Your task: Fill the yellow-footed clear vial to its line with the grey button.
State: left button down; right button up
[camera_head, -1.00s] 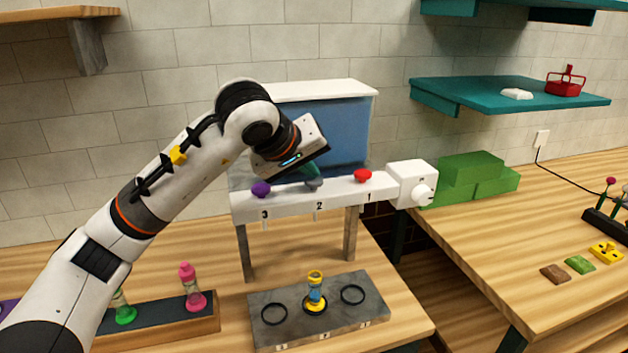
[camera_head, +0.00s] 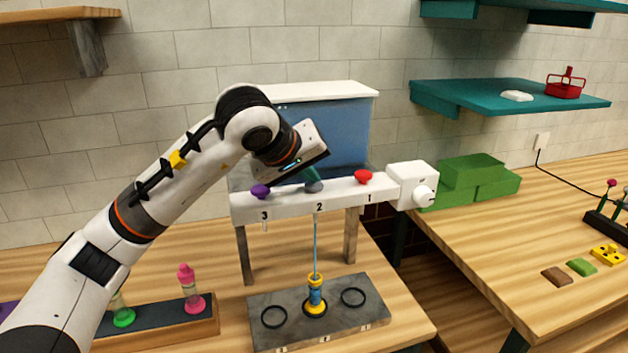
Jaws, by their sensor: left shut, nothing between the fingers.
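The yellow-footed clear vial (camera_head: 316,294) stands upright in the middle ring of the grey base plate (camera_head: 334,325), under spout 2. A thin blue stream (camera_head: 317,245) runs from the spout down into it, and blue liquid shows inside. Its fill line is too small to make out. The grey button (camera_head: 314,186) is on the white dispenser bar (camera_head: 335,199), between the purple button (camera_head: 260,191) and the red button (camera_head: 363,177). My left gripper (camera_head: 311,177) is shut and empty, its fingertips at the grey button from above. My right gripper is not in view.
A wooden rack (camera_head: 160,325) at the lower left holds a pink-footed vial (camera_head: 189,287) and a green-footed vial (camera_head: 122,314). A white box with a knob (camera_head: 422,195) sits at the bar's right end. Green blocks (camera_head: 472,182) stand on the right table.

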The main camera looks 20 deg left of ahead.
aim_at(309, 187)
pick_arm(q)
jog(key=shift+r+p, duration=0.6)
jog(key=shift+r, duration=0.35)
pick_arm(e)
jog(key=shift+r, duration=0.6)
pick_arm(q)
jog(key=shift+r+p, duration=1.65)
jog(key=shift+r, duration=0.9)
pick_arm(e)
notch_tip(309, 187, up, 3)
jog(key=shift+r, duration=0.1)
